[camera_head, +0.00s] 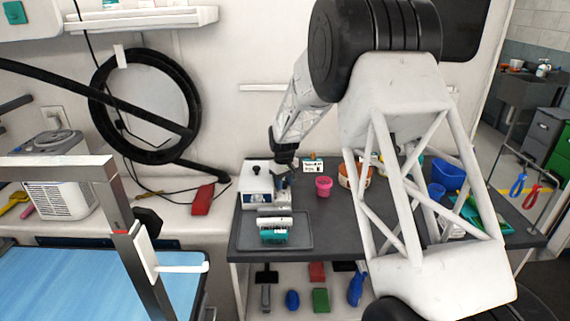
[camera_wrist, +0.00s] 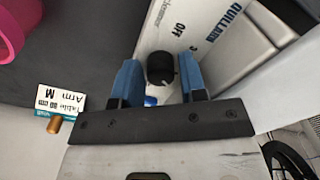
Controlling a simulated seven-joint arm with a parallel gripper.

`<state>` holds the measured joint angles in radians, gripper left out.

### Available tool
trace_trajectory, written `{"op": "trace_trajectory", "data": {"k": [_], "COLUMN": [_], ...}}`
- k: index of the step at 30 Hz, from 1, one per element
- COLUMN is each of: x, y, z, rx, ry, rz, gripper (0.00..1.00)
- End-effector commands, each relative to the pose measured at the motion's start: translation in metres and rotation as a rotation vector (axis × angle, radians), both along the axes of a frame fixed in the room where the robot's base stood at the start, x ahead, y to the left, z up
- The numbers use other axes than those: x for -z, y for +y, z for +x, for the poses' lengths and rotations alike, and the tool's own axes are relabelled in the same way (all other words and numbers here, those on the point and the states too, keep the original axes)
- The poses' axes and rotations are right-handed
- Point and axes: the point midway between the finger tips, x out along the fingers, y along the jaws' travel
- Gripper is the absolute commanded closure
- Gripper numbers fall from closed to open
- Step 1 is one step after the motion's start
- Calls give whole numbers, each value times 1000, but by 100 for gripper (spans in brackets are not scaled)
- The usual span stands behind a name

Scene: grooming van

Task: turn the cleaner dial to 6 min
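The cleaner (camera_head: 258,190) is a white box at the left end of the grey table in the head view. Its front panel (camera_wrist: 215,60) in the wrist view carries dark lettering, with "OFF" printed beside the dial. The dial (camera_wrist: 160,68) is a round black knob. My gripper (camera_wrist: 160,76) has its two blue fingers apart, one on each side of the dial, with a narrow gap seeming to show at each side. I cannot read a 6 min mark or see the dial's pointer.
A grey tray (camera_head: 302,240) with a teal and white item lies in front of the cleaner. A blue bin (camera_head: 449,175) stands farther right.

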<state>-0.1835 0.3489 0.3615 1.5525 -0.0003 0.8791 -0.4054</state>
Motion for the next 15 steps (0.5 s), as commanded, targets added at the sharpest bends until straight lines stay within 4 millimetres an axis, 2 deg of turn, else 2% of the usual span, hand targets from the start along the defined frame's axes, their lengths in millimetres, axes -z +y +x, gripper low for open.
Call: {"op": "trace_trajectory", "data": {"k": [15], "x": [0], "y": [2], "z": [-1], "rx": [-338], "ry": [1], "rz": [1], "gripper": [47]}}
